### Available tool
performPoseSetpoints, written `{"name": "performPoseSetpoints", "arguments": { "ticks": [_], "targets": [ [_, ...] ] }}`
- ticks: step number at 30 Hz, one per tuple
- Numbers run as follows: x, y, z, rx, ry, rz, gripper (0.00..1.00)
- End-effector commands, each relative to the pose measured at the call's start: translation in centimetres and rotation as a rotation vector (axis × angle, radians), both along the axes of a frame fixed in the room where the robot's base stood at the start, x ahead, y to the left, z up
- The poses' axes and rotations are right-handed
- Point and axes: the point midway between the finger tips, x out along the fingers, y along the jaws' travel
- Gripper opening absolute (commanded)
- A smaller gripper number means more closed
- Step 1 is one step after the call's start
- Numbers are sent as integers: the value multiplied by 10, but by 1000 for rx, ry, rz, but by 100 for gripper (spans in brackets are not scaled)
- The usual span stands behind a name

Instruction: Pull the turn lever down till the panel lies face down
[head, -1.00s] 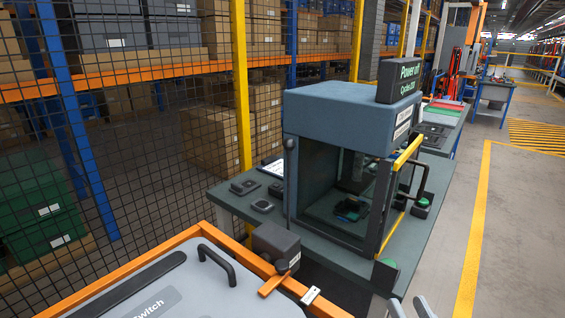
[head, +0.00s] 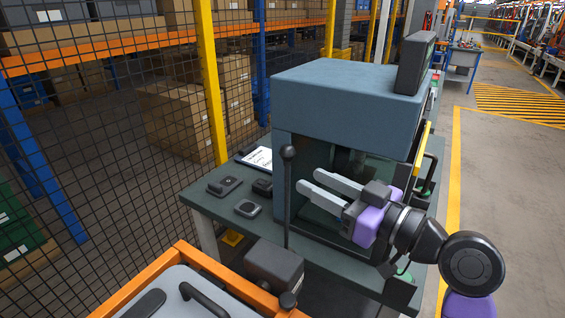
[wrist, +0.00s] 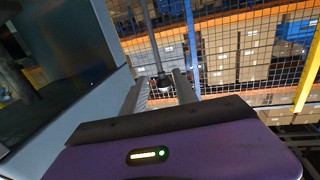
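The turn lever (head: 287,205) is a thin dark rod with a black ball at its top. It stands upright in front of the blue-grey cabinet, its lower end hidden behind a dark block (head: 272,264) on the orange frame. The grey panel (head: 172,302) lies in that frame, mostly cut off by the bottom edge. My gripper (head: 307,181) is open and empty, its fingers pointing left, just right of the lever below its ball. In the wrist view a dark rod, apparently the lever, shows beyond and between the fingertips (wrist: 160,78). I see no contact.
The blue-grey cabinet (head: 345,95) stands on a dark green table (head: 225,225) right behind the gripper. Small dark devices (head: 224,186) and a clipboard (head: 256,158) lie on the table. A mesh fence (head: 110,130) closes off the left. The aisle at right is clear.

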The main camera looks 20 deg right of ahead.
Motion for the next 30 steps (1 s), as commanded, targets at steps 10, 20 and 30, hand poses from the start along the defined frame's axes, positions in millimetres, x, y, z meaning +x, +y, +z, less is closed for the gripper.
{"name": "performPoseSetpoints", "arguments": {
  "ticks": [10,20,30],
  "targets": [
    [38,19,1,-11,-1,4,35],
    [69,32,0,-11,-1,0,35],
    [70,33,-1,-11,-2,-1,25]
  ]
}}
